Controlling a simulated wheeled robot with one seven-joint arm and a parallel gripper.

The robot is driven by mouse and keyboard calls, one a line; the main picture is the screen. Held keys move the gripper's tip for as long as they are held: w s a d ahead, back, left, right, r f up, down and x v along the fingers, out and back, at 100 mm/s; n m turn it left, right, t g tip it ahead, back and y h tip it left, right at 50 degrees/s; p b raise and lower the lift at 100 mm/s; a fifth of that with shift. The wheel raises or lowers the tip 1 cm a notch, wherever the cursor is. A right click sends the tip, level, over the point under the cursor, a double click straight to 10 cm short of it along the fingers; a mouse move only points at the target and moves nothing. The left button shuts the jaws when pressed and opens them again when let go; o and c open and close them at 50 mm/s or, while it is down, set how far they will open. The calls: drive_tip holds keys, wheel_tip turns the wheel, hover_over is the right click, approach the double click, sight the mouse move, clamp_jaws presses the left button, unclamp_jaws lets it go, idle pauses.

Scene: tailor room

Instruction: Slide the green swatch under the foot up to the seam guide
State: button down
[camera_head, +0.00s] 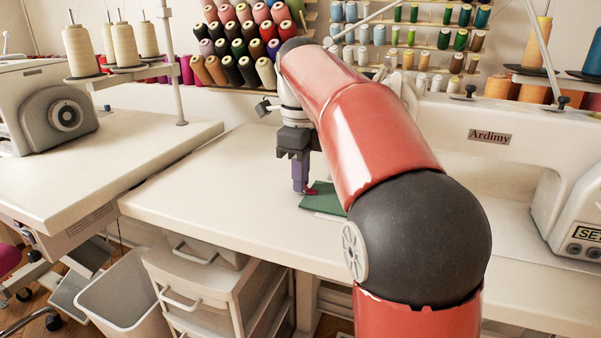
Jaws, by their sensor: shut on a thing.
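The green swatch (321,202) lies flat on the white sewing table, partly hidden behind my red and black arm. My gripper (304,190) points down at the swatch's far left edge and is shut on it. A small pinkish-red part shows at the fingertips, too small to make out. The sewing machine's foot and the seam guide are not visible; my arm covers the middle of the machine.
The table (215,200) is clear to the left of the swatch. A white sewing machine (520,150) marked Ardimy stands at the right and back. Another machine (45,110) stands on a separate table at left. Thread racks line the wall; drawers and a bin sit below.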

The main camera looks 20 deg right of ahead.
sight(318, 194)
drive_tip(key=shift+s+d, duration=0.1)
drive_tip(key=shift+d, duration=0.1)
drive_tip(key=shift+s+d, duration=0.45)
drive_tip(key=shift+d, duration=0.2)
drive_tip(key=shift+s+d, duration=0.45)
drive_tip(key=shift+d, duration=0.2)
drive_tip(key=c, duration=1.3)
unclamp_jaws()
drive_tip(key=shift+c, duration=0.2)
